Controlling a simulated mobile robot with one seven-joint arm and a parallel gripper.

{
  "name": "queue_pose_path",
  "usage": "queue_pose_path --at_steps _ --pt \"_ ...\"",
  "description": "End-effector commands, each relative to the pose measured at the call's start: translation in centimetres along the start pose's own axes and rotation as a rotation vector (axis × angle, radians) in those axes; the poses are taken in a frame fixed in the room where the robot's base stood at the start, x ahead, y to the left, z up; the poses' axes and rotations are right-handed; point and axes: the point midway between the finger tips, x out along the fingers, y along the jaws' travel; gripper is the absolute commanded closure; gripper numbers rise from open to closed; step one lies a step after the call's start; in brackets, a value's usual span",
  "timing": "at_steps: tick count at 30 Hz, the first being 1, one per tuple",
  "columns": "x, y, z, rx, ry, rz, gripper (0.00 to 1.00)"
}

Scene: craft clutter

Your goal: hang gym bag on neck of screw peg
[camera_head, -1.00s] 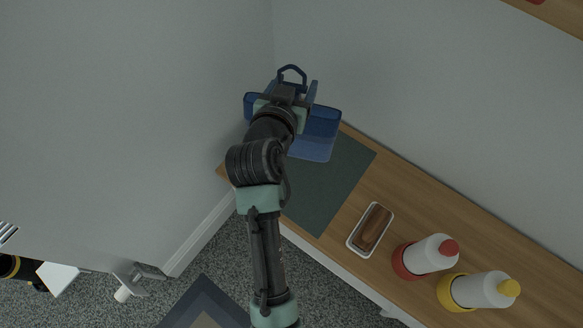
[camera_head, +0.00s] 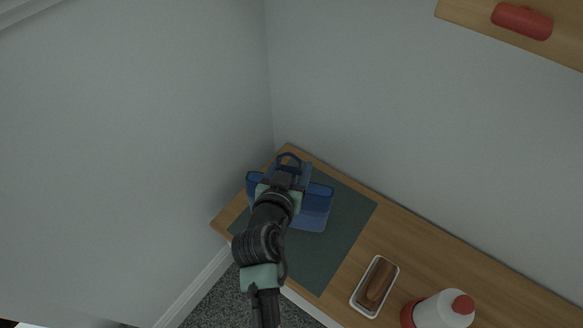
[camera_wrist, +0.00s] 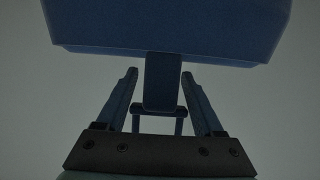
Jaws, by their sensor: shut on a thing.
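The blue gym bag (camera_head: 314,213) is in my gripper (camera_head: 286,178), above the dark mat at the corner end of the wooden counter. A dark blue loop (camera_head: 289,157) rises beyond my gripper. In the wrist view, the bag (camera_wrist: 165,28) fills the top, and a blue strap-like part runs down from it between the two fingers of my gripper (camera_wrist: 160,82). My gripper hides part of the bag in the head view. I cannot make out a screw peg in either view.
A dark green mat (camera_head: 335,235) lies on the wooden counter (camera_head: 440,255). A white tray (camera_head: 357,300) with a brown object and a red-capped white bottle (camera_head: 440,309) stand to the right. A red cylinder (camera_head: 522,21) lies on a wooden shelf (camera_head: 462,15) at upper right. Walls meet behind the counter.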

Motion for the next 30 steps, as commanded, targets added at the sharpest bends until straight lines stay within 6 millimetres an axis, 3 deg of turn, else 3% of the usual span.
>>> queue_pose_path --at_steps 8,9,14,24,30 --pt "0.1 0.0 0.1 0.001 0.003 -0.001 0.97" --pt "0.1 0.0 0.2 0.000 0.001 0.000 0.29" --pt "0.1 0.0 0.1 0.000 0.001 0.000 0.01" --pt "0.0 0.0 0.2 0.000 0.001 -0.001 0.01" --pt "-2.8 0.0 0.1 -0.001 0.000 -0.002 0.01"
